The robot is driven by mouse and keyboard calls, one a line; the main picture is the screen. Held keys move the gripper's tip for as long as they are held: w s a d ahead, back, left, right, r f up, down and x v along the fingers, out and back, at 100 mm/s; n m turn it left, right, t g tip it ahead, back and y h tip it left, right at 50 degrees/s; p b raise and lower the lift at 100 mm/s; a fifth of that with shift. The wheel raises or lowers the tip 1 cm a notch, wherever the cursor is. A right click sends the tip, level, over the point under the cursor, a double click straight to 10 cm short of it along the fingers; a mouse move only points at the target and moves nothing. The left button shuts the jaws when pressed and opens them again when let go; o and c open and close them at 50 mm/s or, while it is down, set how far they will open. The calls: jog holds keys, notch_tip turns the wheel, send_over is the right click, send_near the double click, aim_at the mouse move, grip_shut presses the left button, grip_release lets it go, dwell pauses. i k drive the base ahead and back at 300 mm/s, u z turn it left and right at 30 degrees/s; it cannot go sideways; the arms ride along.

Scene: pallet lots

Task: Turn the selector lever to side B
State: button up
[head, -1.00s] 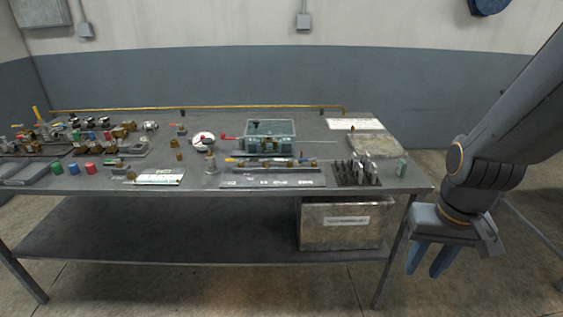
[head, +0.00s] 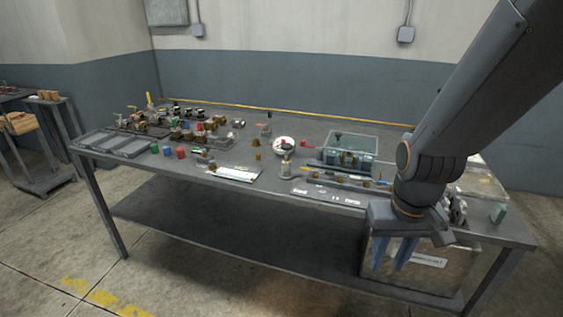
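Several valves and small fittings stand on the grey workbench (head: 225,187); I cannot tell for sure which holds the selector lever. A white round dial (head: 285,142) with red and dark marks sits near the middle. A red handle (head: 303,143) is just right of it, beside a clear bin. An upright yellow lever (head: 150,100) stands among the valves at the far left. Side letters are too small to read. My gripper (head: 391,256) hangs in front of the bench's right part, its two blue fingers pointing down with a gap between them. It is empty and apart from the dial.
The clear greenish bin (head: 350,157) holds small parts. Red, blue and green cylinders (head: 168,151) stand near the front edge. A side table (head: 45,125) stands at far left. Floor at front left is clear.

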aim_at(340, 175)
jog(key=u, duration=0.35)
jog(key=i, duration=1.1)
jog(key=z, duration=0.3)
